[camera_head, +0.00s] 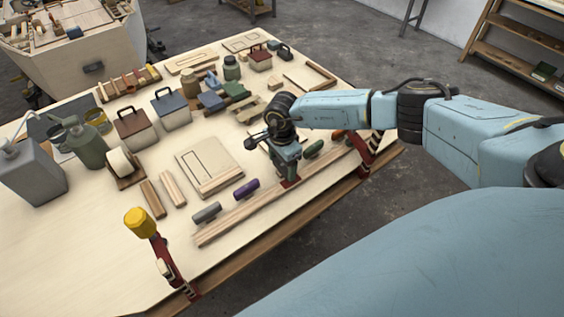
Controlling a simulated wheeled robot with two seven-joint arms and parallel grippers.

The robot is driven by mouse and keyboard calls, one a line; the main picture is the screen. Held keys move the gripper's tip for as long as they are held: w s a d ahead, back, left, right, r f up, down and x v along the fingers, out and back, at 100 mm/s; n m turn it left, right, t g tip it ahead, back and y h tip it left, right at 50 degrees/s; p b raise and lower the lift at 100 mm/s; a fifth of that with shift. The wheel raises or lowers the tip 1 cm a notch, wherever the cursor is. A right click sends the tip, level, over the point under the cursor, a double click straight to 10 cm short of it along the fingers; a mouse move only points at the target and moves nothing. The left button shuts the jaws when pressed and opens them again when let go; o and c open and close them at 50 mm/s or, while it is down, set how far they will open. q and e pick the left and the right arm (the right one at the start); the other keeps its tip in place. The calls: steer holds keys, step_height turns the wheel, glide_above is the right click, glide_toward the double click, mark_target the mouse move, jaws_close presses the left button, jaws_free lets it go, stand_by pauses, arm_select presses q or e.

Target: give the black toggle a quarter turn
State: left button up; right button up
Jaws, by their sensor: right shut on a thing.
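A wooden rail (225,225) lies along the near side of the workbench. A row of short coloured toggles shows along it: a grey one (207,213), a purple one (246,190) and a green one (313,149). My right gripper (288,178) points down at the rail between the purple and green ones. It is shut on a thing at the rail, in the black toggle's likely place. Its fingers hide the held thing, so its colour and angle cannot be made out. My left gripper is out of view.
A red clamp with a yellow knob (140,222) stands at the rail's left end, and another red clamp (368,155) at its right. A flat wooden panel (208,190) lies behind the rail. Toolboxes, jars and blocks crowd the back. The bench's front left is bare.

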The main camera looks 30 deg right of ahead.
steer(key=m, duration=0.8)
steer(key=shift+m, duration=0.3)
steer(key=m, duration=0.4)
steer(key=shift+m+p, duration=0.55)
steer(key=shift+m, duration=1.55)
steer(key=o, duration=1)
